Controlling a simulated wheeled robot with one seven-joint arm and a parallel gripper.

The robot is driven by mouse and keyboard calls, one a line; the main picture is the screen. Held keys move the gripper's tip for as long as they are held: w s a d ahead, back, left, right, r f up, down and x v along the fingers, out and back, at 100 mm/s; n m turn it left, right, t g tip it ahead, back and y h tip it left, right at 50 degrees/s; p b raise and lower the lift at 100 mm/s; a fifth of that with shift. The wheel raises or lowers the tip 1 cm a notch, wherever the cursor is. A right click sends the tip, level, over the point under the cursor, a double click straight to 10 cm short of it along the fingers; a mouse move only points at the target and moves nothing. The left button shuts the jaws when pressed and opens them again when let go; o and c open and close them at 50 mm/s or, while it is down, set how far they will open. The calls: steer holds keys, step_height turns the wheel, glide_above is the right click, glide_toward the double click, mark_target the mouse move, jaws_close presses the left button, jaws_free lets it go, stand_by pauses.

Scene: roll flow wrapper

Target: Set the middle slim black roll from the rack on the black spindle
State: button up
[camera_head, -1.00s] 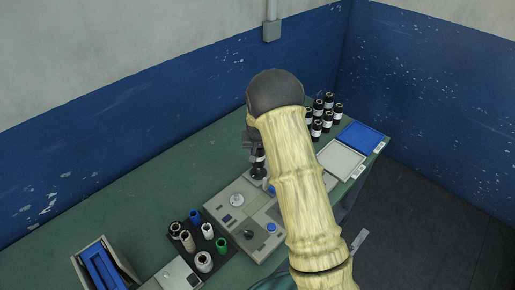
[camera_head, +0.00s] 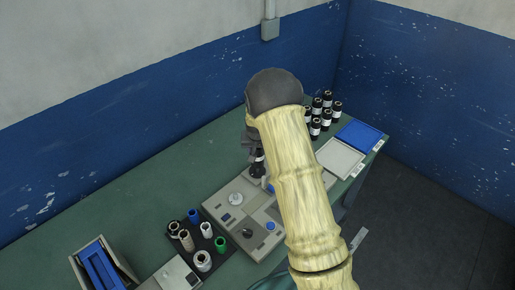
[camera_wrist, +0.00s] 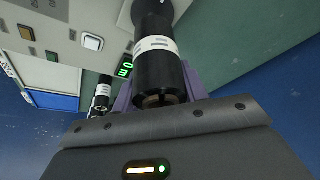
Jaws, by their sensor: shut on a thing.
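A slim black roll (camera_wrist: 158,72) with a white label band is in my gripper, seen close up in the wrist view. Purple finger parts (camera_wrist: 193,84) show beside the roll. In the head view my gripper (camera_head: 256,152) is over the back end of the grey machine (camera_head: 232,201), with the black roll (camera_head: 258,168) below it, seemingly upright. The far end of the roll meets or covers a dark part at the machine; I cannot tell whether the black spindle is inside it. My arm hides part of the machine and some of the black rolls (camera_head: 326,100) at the back right.
A white tray (camera_head: 342,158) and a blue tray (camera_head: 358,136) lie right of my arm. A dark holder (camera_head: 213,252) with several coloured rolls stands at the front left, near a box with blue inside (camera_head: 99,265). The green table (camera_head: 140,190) is clear at the back left.

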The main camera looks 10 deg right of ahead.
steer(key=shift+f+b, duration=1.3)
steer(key=shift+f, duration=0.55)
stand_by(1.1)
steer(key=o, duration=1.2)
steer(key=shift+c, duration=0.2)
steer(key=shift+o, duration=0.4)
steer(key=o, duration=0.4)
steer(key=shift+r, duration=0.1)
steer(key=shift+r+p, duration=2.45)
steer(key=shift+r, duration=1.5)
